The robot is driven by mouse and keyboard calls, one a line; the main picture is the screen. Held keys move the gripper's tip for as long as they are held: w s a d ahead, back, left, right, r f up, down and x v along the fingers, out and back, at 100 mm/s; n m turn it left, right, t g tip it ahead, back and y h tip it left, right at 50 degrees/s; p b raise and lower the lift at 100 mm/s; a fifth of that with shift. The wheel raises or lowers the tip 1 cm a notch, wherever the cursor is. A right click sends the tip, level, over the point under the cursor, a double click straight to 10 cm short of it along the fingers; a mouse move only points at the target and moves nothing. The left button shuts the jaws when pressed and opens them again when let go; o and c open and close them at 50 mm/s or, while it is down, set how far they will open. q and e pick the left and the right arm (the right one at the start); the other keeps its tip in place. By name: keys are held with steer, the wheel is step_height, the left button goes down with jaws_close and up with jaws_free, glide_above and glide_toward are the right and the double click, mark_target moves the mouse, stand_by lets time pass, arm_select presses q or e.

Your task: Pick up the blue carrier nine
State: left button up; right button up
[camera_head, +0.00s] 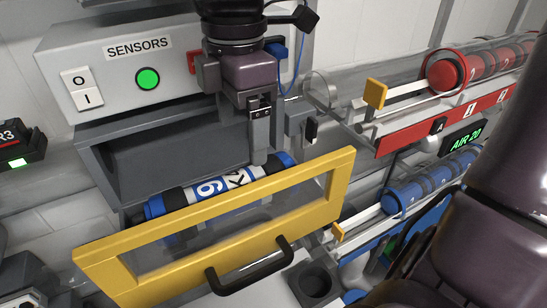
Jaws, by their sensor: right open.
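A blue carrier (212,187) with a white band bearing a large digit, which reads as 6 or an inverted 9, lies on its side below the sensor box. It sits behind a yellow-framed clear door (103,254) with a black handle, which hides part of its lower side. My right gripper (284,140) comes down from above, open, with one finger close over the right end of the carrier. Whether that finger touches the carrier I cannot tell. My left gripper is not in view.
The grey SENSORS box (115,72) with a green light stands behind. At right, a clear tube holds red carriers (482,75), and a lower rack holds blue carriers (425,187). A dark round cup-like holder (312,282) is at the bottom.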

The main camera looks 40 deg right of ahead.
mark_target(241, 177)
steer(key=shift+w+d+f, duration=0.1)
steer(key=shift+d+f, duration=0.15)
steer(key=shift+f, duration=0.35)
steer(key=shift+d+f, duration=0.2)
steer(key=shift+f, duration=0.4)
steer(key=f, duration=0.1)
steer(key=a+f, duration=0.1)
steer(key=s+f, duration=0.1)
steer(key=f, duration=0.1)
steer(key=shift+a+f, duration=0.1)
steer(key=shift+a, duration=0.2)
steer(key=f+p, duration=0.1)
steer(key=f, duration=0.1)
steer(key=f+p, duration=0.1)
steer(key=f, duration=0.1)
steer(key=shift+w+a+f, duration=0.1)
steer(key=shift+a+f, duration=0.1)
steer(key=shift+f, duration=0.5)
steer(key=shift+w+d+f, duration=0.1)
steer(key=shift+f, duration=0.05)
steer(key=c, duration=0.4)
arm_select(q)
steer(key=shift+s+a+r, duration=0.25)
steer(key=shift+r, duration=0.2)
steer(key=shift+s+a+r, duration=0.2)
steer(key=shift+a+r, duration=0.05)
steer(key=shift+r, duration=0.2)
arm_select(e)
steer(key=c, duration=0.8)
